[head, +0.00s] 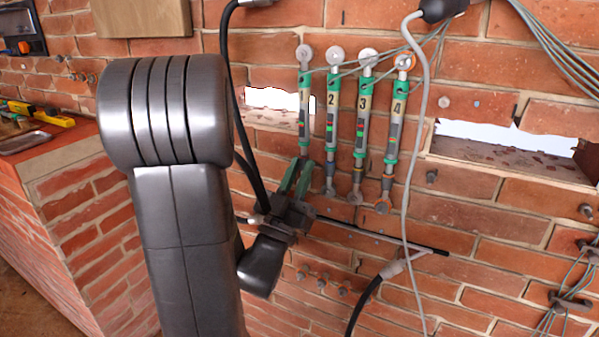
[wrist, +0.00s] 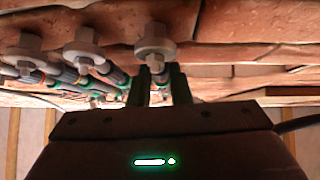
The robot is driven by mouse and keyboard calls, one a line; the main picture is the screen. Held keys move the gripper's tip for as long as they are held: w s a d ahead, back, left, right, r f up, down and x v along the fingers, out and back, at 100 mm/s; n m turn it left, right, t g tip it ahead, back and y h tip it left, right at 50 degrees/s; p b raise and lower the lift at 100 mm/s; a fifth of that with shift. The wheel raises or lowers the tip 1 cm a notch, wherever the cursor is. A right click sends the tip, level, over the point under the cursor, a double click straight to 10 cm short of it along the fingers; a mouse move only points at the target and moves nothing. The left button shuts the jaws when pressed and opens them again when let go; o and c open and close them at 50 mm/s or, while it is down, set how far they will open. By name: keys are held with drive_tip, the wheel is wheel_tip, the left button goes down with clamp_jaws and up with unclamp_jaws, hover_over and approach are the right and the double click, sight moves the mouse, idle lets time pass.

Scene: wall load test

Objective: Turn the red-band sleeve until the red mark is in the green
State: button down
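Several numbered green-and-grey tensioner sleeves hang in a row on the brick wall. Sleeve 2 (head: 332,100) and sleeve 3 (head: 363,100) show small red and green marks in windows. Sleeve 4 (head: 396,105) has an orange-red band near its top eye. The leftmost sleeve (head: 305,85) has its lower end close to my gripper. My gripper (head: 297,176) has green fingers pointing up at that lower end. In the wrist view the fingers (wrist: 161,88) are apart below a round bolt (wrist: 155,42). I cannot tell whether a rod lies between them, or read the leftmost window.
A grey cable (head: 413,150) hangs right of sleeve 4. Wall openings (head: 500,137) lie on the right and behind the leftmost sleeve. Bolts (head: 432,176) stick out of the wall. A brick ledge with tools (head: 52,115) stands at left. A black hose (head: 230,80) runs beside my arm.

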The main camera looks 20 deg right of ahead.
drive_tip(key=shift+s+d+n+t+y+b, duration=0.1)
drive_tip(key=shift+n+t+y+b, duration=0.65)
drive_tip(key=shift+t+y+b, duration=0.5)
drive_tip(key=shift+s+d+n+t+y+b, duration=0.1)
drive_tip(key=shift+n+t+y+b, duration=0.65)
drive_tip(key=shift+t+y+b, duration=0.5)
drive_tip(key=c, duration=1.3)
unclamp_jaws()
drive_tip(key=shift+b+v, duration=2.1)
drive_tip(key=shift+v, duration=4.8)
